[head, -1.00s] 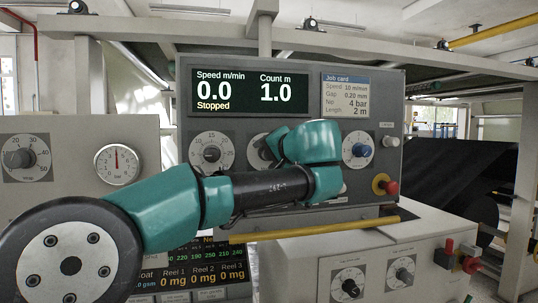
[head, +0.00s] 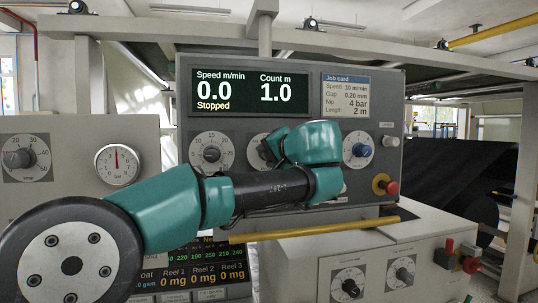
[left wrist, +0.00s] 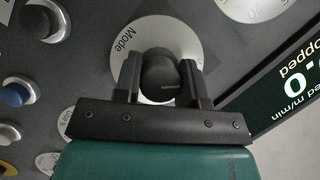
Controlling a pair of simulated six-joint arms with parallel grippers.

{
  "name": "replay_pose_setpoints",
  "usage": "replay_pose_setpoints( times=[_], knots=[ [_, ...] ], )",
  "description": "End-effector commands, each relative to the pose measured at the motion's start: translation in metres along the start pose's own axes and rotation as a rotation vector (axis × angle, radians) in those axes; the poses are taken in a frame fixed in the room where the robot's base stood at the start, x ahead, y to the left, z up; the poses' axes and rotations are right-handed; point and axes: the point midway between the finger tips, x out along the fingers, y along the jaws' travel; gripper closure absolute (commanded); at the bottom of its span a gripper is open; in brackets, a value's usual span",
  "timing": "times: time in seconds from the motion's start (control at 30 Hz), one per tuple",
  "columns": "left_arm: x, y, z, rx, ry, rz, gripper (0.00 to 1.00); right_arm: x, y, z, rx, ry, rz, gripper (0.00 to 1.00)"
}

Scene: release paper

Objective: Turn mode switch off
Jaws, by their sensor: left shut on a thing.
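The mode switch is a black knob (left wrist: 160,76) on a round white plate marked "Mode" (left wrist: 127,36), seen rotated in the left wrist view. In the head view its white plate (head: 254,150) shows only at the edge, behind my arm. My left gripper (left wrist: 161,80) has one finger on each side of the knob and is shut on it. In the head view the left gripper (head: 270,149) is mostly hidden by my teal wrist. The knob's exact setting cannot be read. My right gripper is in neither view.
The display (head: 250,92) reads 0.0 speed, "Stopped", count 1.0. A yellow bar (head: 315,230) runs below.

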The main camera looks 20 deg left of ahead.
Motion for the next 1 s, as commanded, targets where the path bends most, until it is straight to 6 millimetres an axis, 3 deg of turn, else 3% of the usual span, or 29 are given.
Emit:
replay_pose_setpoints(
  times=[0.27, 1.0],
  knots=[
    [0.0001, 0.0002, 0.0002, 0.115, -0.001, -0.048, 0.86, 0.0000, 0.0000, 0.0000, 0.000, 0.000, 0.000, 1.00],
    [-0.0001, 0.0003, 0.0002, 0.630, 0.000, -0.261, 0.86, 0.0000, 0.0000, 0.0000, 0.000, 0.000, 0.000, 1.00]
  ],
)
